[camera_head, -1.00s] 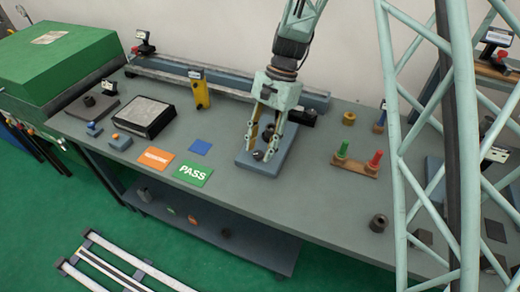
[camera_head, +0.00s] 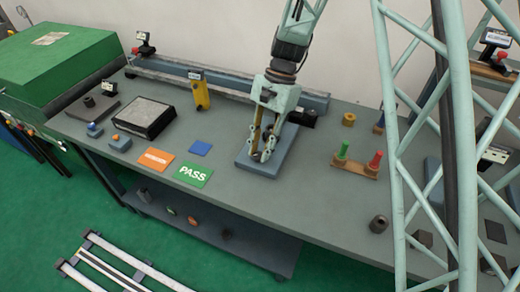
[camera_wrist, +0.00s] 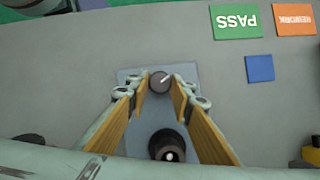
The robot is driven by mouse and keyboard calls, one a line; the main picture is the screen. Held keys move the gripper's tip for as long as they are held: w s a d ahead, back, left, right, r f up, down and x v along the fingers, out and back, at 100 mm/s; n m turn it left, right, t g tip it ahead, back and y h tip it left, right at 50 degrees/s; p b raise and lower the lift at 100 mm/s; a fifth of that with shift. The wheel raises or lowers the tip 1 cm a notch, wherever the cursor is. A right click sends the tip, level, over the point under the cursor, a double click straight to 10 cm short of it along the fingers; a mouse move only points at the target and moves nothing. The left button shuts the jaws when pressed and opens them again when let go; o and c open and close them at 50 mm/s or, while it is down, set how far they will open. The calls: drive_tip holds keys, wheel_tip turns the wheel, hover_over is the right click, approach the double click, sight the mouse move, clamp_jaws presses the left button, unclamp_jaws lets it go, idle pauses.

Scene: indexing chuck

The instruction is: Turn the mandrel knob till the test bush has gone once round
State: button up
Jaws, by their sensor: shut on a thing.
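My gripper (camera_head: 262,156) points down over a blue-grey fixture plate (camera_head: 284,150) on the bench. In the wrist view its two yellow-lined fingers (camera_wrist: 159,90) close on a small dark round knob (camera_wrist: 159,81) with a white line across its top. The line slants up to the right. A larger dark cylinder with a bright centre, seemingly the test bush on its mandrel (camera_wrist: 167,147), stands on the same plate between the finger bases. In the head view the fingers mostly hide the knob and bush.
A green PASS card (camera_head: 193,174), an orange card (camera_head: 157,159) and a blue square (camera_head: 200,148) lie left of the plate. A rail runs behind.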

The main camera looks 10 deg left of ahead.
drive_tip(key=shift+n, duration=0.3)
drive_tip(key=shift+a+n+h+p, duration=0.2)
drive_tip(key=shift+n+h+p, duration=0.4)
drive_tip(key=shift+n+p, duration=0.45)
drive_tip(key=n+h+p, duration=0.1)
drive_tip(key=n, duration=0.3)
drive_tip(key=shift+a, duration=0.1)
drive_tip(key=n+h, duration=0.1)
drive_tip(key=n, duration=0.2)
drive_tip(key=shift+a+n+h+p, duration=0.15)
drive_tip(key=shift+n+h+p, duration=0.1)
drive_tip(key=shift+h+p, duration=0.15)
drive_tip(key=shift+s+n+t+h, duration=0.1)
drive_tip(key=shift+n+t+h, duration=0.4)
drive_tip(key=shift+n, duration=1.2)
drive_tip(key=o, duration=0.9)
drive_tip(key=shift+c, duration=0.2)
